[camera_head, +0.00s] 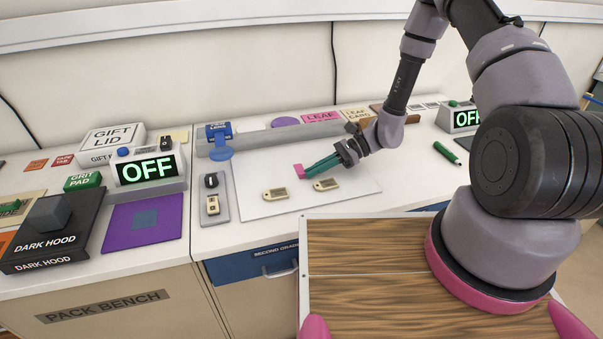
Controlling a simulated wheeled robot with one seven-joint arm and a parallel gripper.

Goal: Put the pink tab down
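The pink tab (299,171) is a small block at the tips of my gripper's teal fingers. My gripper (308,170) reaches in from the right, low over the white sheet (345,187) on the bench. The fingers look close together, with the tab between their tips. I cannot tell whether the tab touches the sheet.
Two beige tags (275,194) (326,184) lie on the sheet just in front of the gripper. A grey tray (213,207) with small parts is at the left. A blue-lidded item (219,137) and a grey bar (275,138) lie behind. The sheet's front right is clear.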

